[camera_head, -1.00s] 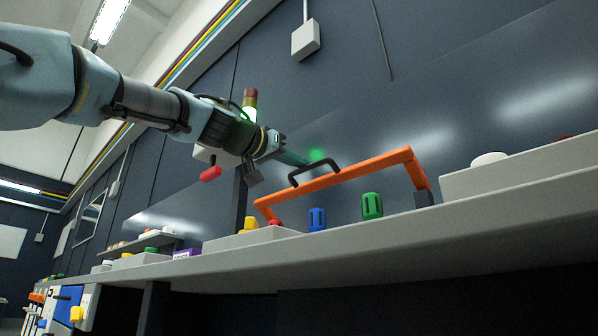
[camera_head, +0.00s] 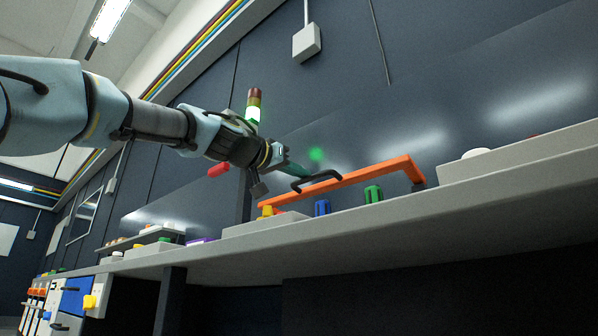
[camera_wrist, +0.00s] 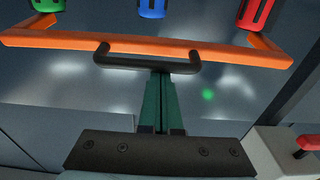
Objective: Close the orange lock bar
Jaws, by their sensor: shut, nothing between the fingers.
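The orange lock bar (camera_head: 360,175) is a U-shaped frame standing over the counter, with a black handle (camera_head: 316,180) on its long crosspiece. In the wrist view the bar (camera_wrist: 225,49) runs across the top, and its black handle (camera_wrist: 146,64) projects toward my fingers. My gripper (camera_head: 304,174) has teal fingers, shut with nothing between them. Their tips lie at the handle in the head view. In the wrist view the gripper (camera_wrist: 161,76) points at the middle of the handle, its tips at or just under it; I cannot tell whether they touch.
Blue (camera_head: 322,207) and green (camera_head: 373,194) knobs stand on the counter (camera_head: 410,204) below the bar. A pale raised box (camera_head: 520,158) lies to the right. A red-handled item (camera_wrist: 306,143) sits at lower right in the wrist view. The dark wall is behind.

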